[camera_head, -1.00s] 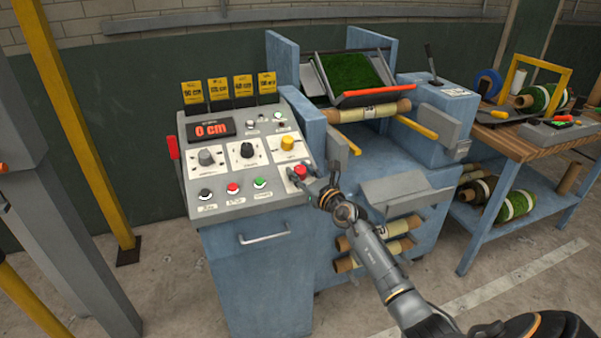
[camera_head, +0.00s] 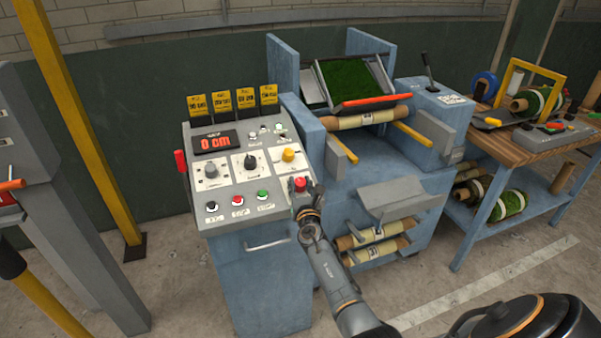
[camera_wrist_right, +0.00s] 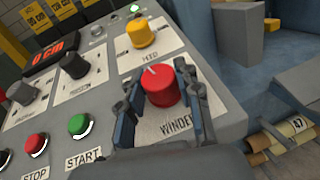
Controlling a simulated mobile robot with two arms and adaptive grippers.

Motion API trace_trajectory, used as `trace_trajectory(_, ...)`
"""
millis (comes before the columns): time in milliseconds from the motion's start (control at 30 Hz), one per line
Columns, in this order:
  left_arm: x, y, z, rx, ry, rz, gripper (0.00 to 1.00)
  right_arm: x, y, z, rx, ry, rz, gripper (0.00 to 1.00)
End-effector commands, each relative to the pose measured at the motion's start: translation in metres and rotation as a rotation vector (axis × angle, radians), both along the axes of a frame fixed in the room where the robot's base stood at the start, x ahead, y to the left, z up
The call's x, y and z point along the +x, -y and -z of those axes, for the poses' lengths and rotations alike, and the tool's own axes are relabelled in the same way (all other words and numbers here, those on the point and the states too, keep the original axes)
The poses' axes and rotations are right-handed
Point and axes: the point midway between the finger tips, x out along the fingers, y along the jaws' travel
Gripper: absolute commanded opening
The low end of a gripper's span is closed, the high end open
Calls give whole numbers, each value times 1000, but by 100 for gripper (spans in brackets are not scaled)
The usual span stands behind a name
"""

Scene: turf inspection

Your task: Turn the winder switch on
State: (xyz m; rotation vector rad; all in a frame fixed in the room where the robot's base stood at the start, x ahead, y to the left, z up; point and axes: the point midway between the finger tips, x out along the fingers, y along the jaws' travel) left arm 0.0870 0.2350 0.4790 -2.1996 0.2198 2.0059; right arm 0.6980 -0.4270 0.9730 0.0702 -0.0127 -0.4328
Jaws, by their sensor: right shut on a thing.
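The winder switch is a red round knob (camera_head: 300,184) at the lower right corner of the grey sloping control panel (camera_head: 230,187). In the right wrist view the knob (camera_wrist_right: 160,88) sits above the label "WINDER", and its white pointer mark faces up and slightly left. My right gripper (camera_head: 306,190) is at the knob. The right wrist view shows its two fingers (camera_wrist_right: 160,90) on either side of the knob, shut on it. My left gripper is not in view.
A yellow mode knob (camera_head: 288,155) is just above the winder knob. A green start button (camera_head: 263,195) and a red stop button (camera_head: 238,200) lie to its left. The blue machine with a turf tray (camera_head: 353,80) stands right of the panel, and a workbench (camera_head: 520,143) farther right.

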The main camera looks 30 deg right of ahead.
Motion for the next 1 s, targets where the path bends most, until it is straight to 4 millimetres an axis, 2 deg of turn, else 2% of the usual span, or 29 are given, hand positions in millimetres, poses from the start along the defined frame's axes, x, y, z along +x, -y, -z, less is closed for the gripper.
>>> trace_trajectory(33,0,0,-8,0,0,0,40,1,-3,-3,18,3,40,2)
trace_trajectory(133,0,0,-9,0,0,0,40,2,-3,-1,50,11,128,2)
trace_trajectory(367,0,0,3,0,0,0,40,3,-3,3,120,31,335,2)
trace_trajectory(1000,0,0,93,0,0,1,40,4,-2,5,293,74,833,2)
